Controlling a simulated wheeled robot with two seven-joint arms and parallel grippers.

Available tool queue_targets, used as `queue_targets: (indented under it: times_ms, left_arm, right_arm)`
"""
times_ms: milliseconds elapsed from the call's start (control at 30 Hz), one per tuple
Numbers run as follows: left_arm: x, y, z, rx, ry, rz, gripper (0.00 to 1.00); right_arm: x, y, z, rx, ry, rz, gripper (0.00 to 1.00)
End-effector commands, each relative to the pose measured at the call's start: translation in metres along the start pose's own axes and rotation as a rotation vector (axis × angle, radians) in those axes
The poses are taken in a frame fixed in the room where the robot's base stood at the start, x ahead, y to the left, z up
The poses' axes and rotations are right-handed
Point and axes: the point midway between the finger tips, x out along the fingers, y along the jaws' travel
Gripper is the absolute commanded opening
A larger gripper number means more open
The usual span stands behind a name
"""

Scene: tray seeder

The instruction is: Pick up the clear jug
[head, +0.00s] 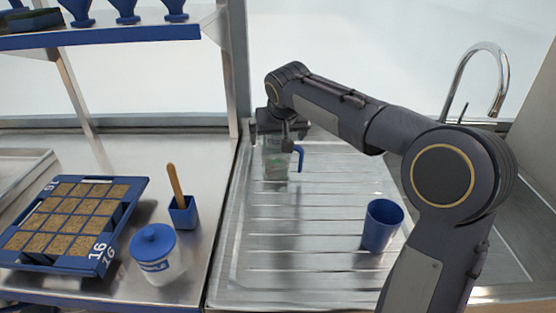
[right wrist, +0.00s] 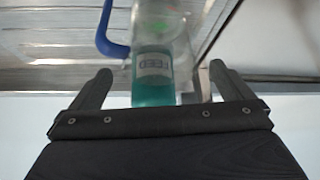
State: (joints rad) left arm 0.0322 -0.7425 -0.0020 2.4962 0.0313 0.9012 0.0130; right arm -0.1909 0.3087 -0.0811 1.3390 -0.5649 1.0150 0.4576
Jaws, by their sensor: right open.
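The clear jug (head: 276,160) stands on the ribbed metal drainboard at its back left, with a blue handle on its right side in the head view. In the right wrist view the jug (right wrist: 155,65) shows a pale label and a teal-green part, with its blue handle to the left. My right gripper (head: 277,130) is at the jug's upper part; in the right wrist view its two fingers (right wrist: 158,85) are spread apart, one on each side of the jug. The gripper is open, and I cannot tell whether a finger touches it. My left gripper is not in view.
A blue cup (head: 382,225) stands on the drainboard (head: 290,275). To the left are a blue seed tray (head: 100,262), a white pot with a blue lid (head: 153,245) and a blue holder (head: 184,214) with a wooden stick. A chrome tap (head: 497,75) rises at the back right.

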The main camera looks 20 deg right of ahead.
Motion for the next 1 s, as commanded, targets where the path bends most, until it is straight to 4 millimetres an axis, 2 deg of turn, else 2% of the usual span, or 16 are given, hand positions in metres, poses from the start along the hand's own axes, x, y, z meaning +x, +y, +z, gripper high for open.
queue_targets:
  times_ms: [33, 133, 400, 900, 933, 967, 1000]
  left_arm:
    - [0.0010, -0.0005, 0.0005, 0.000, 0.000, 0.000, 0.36]
    - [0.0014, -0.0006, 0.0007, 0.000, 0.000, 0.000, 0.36]
    - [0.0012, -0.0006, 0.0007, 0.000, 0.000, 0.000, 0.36]
    - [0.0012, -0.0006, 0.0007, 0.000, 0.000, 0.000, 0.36]
    - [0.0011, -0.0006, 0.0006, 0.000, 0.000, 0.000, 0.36]
    - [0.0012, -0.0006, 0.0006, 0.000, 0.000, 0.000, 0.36]
    - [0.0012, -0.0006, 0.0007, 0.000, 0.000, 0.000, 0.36]
  right_arm:
    - [0.0084, 0.0003, 0.0004, 0.000, -0.002, 0.001, 1.00]
    - [0.0157, 0.0002, 0.0000, 0.001, -0.001, 0.000, 1.00]
    - [0.0172, -0.0001, -0.0005, 0.000, 0.001, -0.001, 0.99]
    - [0.0169, -0.0001, -0.0004, 0.001, 0.001, -0.001, 0.34]
    - [0.0162, -0.0001, -0.0011, 0.001, 0.003, -0.002, 0.34]
    - [0.0162, -0.0001, -0.0011, 0.001, 0.003, -0.002, 0.27]
    - [0.0161, -0.0002, -0.0011, 0.001, 0.003, -0.002, 0.27]
